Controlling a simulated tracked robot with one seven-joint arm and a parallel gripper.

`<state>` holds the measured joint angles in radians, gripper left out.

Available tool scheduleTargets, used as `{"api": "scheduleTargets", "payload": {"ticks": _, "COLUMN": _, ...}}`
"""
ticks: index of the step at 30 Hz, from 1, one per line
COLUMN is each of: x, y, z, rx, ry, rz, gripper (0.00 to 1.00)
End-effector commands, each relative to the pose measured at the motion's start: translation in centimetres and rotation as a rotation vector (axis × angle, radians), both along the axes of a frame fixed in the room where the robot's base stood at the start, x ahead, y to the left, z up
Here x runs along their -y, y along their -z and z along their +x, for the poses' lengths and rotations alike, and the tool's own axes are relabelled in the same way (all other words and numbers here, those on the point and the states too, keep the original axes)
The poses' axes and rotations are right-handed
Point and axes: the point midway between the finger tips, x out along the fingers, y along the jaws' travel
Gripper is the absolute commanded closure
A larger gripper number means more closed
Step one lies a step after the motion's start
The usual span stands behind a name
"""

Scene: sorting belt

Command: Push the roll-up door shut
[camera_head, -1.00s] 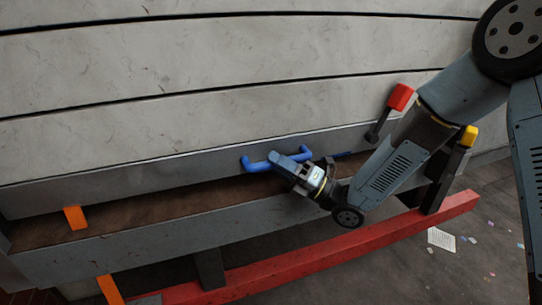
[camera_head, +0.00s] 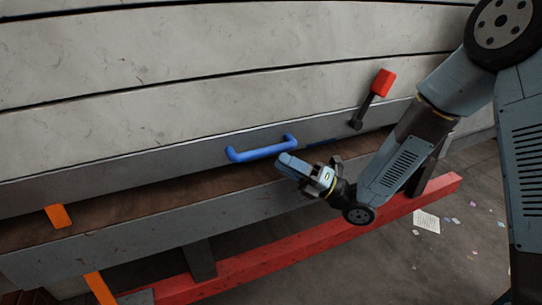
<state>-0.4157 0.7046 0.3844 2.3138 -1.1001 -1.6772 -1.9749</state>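The roll-up door (camera_head: 150,100) is made of wide pale slats. Its grey bottom rail (camera_head: 180,172) carries a blue bar handle (camera_head: 262,152). A dark brown gap separates the rail from the grey beam (camera_head: 150,232) below, widening to the left. My gripper (camera_head: 285,164) is to the right of and below the handle, pointing left towards it. A small space shows between the fingertips and the handle in the picture. The fingers look shut together and hold nothing visible. My wrist hides part of the beam.
A red-tipped lever (camera_head: 382,83) stands right of the handle. Orange brackets (camera_head: 59,216) are at the left. A red rail (camera_head: 290,252) runs along the floor in front. Paper scraps (camera_head: 427,220) lie on the open floor at right.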

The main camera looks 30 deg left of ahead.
Motion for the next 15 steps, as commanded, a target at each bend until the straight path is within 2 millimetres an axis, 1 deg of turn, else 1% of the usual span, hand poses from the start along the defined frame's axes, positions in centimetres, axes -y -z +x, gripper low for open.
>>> {"api": "scheduleTargets", "payload": {"ticks": 1, "x": 1.0, "y": 0.5, "z": 0.4, "rx": -0.002, "ry": 0.004, "rz": -0.003, "gripper": 0.67}}
{"api": "scheduleTargets", "payload": {"ticks": 6, "x": 3.8, "y": 1.7, "z": 1.1, "rx": -0.002, "ry": 0.005, "rz": -0.003, "gripper": 0.67}}
{"api": "scheduleTargets", "payload": {"ticks": 10, "x": 5.3, "y": 2.3, "z": 1.5, "rx": 0.000, "ry": 0.006, "rz": 0.000, "gripper": 0.67}}
{"api": "scheduleTargets", "payload": {"ticks": 15, "x": 6.4, "y": 2.8, "z": 1.7, "rx": -0.001, "ry": 0.005, "rz": 0.000, "gripper": 0.67}}
